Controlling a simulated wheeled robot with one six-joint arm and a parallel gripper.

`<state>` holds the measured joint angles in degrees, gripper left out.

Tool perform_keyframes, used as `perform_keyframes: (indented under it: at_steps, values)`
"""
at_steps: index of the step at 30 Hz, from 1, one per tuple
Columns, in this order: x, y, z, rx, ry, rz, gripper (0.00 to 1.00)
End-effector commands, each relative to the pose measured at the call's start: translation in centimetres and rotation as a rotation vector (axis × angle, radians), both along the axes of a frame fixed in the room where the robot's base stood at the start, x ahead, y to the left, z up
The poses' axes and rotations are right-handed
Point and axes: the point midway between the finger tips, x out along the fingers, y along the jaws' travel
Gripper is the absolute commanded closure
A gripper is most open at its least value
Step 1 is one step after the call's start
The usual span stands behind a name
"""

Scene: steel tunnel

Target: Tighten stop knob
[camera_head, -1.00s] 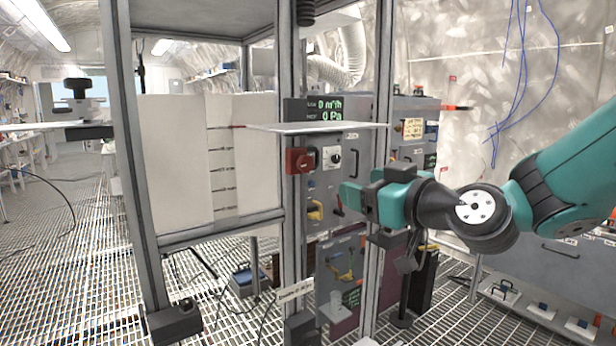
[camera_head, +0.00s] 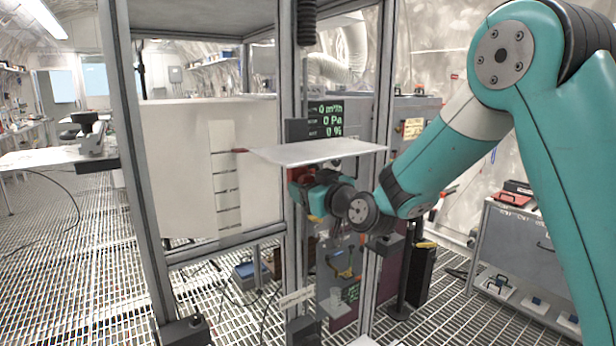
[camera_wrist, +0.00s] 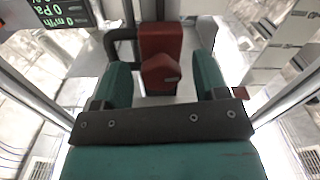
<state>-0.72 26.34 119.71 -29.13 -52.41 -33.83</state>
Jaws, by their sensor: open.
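A red knob (camera_wrist: 160,76) on a red box (camera_wrist: 160,42) shows in the middle of the wrist view. In the head view the red box (camera_head: 297,174) is on the frame post under the white plate, partly hidden by my gripper. My gripper (camera_wrist: 162,64) is open, with one teal finger on each side of the knob and gaps visible between. In the head view my gripper (camera_head: 308,197) is right at the red box. Whether a finger touches the knob I cannot tell.
A thin white plate (camera_head: 318,152) sticks out just above my gripper. Metal posts (camera_head: 378,120) stand close on both sides. A green-lettered display (camera_head: 326,120) is above the plate. A tall white panel (camera_head: 180,165) with a marked strip is to the left. A drawer cabinet (camera_head: 520,250) stands right.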

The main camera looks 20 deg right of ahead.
Motion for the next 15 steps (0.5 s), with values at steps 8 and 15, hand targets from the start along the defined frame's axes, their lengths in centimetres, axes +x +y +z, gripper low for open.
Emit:
perform_keyframes:
  at_steps: [8, 15]
  values:
    - [0.56, 0.18, -0.07, -0.001, 0.001, 0.0, 0.34]
    - [0.53, 0.17, -0.05, 0.0, 0.001, 0.0, 0.69]
